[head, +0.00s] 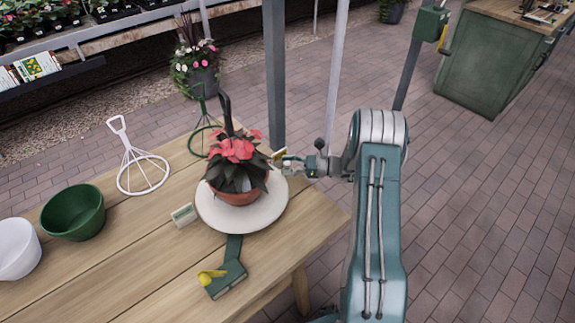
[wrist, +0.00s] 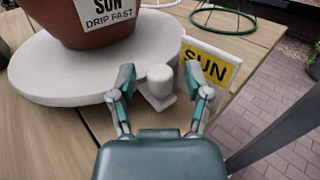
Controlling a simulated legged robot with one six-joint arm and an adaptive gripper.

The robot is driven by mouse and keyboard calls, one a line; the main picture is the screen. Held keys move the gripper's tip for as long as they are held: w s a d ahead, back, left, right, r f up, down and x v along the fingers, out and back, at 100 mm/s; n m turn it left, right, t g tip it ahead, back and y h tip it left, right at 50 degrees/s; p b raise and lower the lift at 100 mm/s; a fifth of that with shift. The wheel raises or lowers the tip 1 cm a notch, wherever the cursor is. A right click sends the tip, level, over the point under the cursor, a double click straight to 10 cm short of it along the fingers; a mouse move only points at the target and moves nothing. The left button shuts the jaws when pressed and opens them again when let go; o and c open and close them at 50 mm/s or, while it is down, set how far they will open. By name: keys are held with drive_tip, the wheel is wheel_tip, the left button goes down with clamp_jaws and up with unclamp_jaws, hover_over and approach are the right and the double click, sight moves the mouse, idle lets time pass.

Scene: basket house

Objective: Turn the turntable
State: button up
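The turntable is a pale round disc (head: 262,215) near the right end of the wooden table. It also fills the left of the wrist view (wrist: 50,78). A terracotta pot (head: 238,197) with a red-flowered plant stands on it; its label in the wrist view reads "SUN DRIP FAST". A short white knob (wrist: 160,80) sits at the disc's edge. My gripper (wrist: 160,72) is open, with one finger on each side of the knob. Contact is not clear. In the head view my gripper (head: 287,166) is at the disc's right edge, its fingers small.
A yellow "SUN" sign (wrist: 212,64) stands close by the right finger. A green bracket with a yellow piece (head: 212,275) lies in front of the disc. A small pale block (head: 183,214), white wire stand (head: 142,172) and green bowl (head: 73,213) are left. A grey post (head: 274,75) rises behind.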

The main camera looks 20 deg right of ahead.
drive_tip(key=shift+d, duration=0.1)
drive_tip(key=v, duration=1.2)
drive_tip(key=shift+f, duration=0.1)
drive_tip(key=shift+s, duration=0.1)
drive_tip(key=c, duration=0.7)
drive_tip(key=shift+s+a+m+t, duration=0.3)
drive_tip(key=shift+m+t, duration=0.1)
drive_tip(key=shift+t, duration=0.3)
clamp_jaws()
drive_tip(key=s+a+m+t+h, duration=0.1)
drive_tip(key=s+m+t+h, duration=0.1)
drive_tip(key=s+h, duration=0.1)
drive_tip(key=s+a+m+t+h, duration=0.1)
drive_tip(key=s+m+t+h, duration=0.2)
drive_tip(key=s+a+m+t+h, duration=0.2)
drive_tip(key=s+h, duration=0.1)
drive_tip(key=shift+r+m, duration=0.3)
drive_tip(key=shift+s+a+m+h, duration=0.3)
drive_tip(key=shift+s+h, duration=0.2)
drive_tip(key=shift+h, duration=0.1)
drive_tip(key=x, duration=1.4)
drive_tip(key=shift+r, duration=0.2)
